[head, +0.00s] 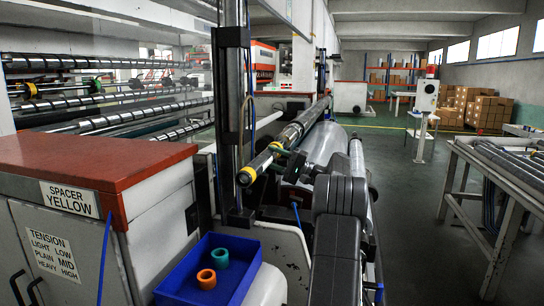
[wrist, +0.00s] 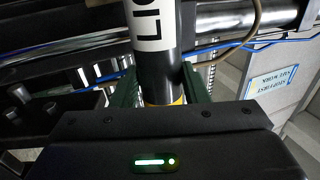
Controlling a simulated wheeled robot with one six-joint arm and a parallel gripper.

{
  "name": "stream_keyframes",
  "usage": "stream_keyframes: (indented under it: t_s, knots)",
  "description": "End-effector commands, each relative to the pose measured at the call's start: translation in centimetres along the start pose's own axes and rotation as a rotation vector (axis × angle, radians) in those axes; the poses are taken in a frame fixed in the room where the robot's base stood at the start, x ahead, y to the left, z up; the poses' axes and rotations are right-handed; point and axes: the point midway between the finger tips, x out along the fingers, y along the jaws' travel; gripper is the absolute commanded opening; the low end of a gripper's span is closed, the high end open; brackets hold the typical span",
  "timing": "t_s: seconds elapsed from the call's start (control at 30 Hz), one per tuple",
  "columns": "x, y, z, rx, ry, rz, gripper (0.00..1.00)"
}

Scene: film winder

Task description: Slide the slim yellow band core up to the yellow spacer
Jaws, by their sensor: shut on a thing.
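The slim core (head: 261,161) is a black tube with a yellow band at its near end, lying in line with the winder shaft (head: 297,127) in the head view. A second yellow ring shows at its far end; I cannot tell whether that is the spacer. In the wrist view the core (wrist: 158,68) is black with a white lettered label and a yellow band close to my palm. The green fingers of my gripper (wrist: 160,92) are shut on it, one on each side. In the head view my gripper (head: 283,162) reaches it from the right, partly hidden by my arm.
A blue tray (head: 181,290) holds a teal ring (head: 221,257) and an orange ring (head: 206,279). A red-topped cabinet (head: 95,165) carries a sign reading SPACER YELLOW (head: 69,198). A dark upright column (head: 233,110) stands left of the core.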

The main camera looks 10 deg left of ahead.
Motion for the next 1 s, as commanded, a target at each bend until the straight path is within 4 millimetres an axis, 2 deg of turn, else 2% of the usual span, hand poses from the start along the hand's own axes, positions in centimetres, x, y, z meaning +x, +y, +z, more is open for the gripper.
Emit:
stream_keyframes:
  t_s: [0.4, 0.7, 0.73, 0.83, 0.87, 1.0]
  knots:
    - [0.0, -0.1, -2.7, 0.0, 0.0, 0.0, 0.15]
    - [0.0, 0.0, -2.9, -0.001, 0.0, 0.0, 0.15]
    - [0.0, 0.0, -2.9, -0.001, 0.0, 0.0, 0.43]
    - [0.0, 0.0, -2.9, -0.001, 0.0, 0.0, 0.62]
    - [0.0, 0.0, -2.9, -0.001, 0.0, 0.0, 0.66]
    - [0.0, 0.0, -2.9, -0.001, 0.0, 0.0, 0.66]
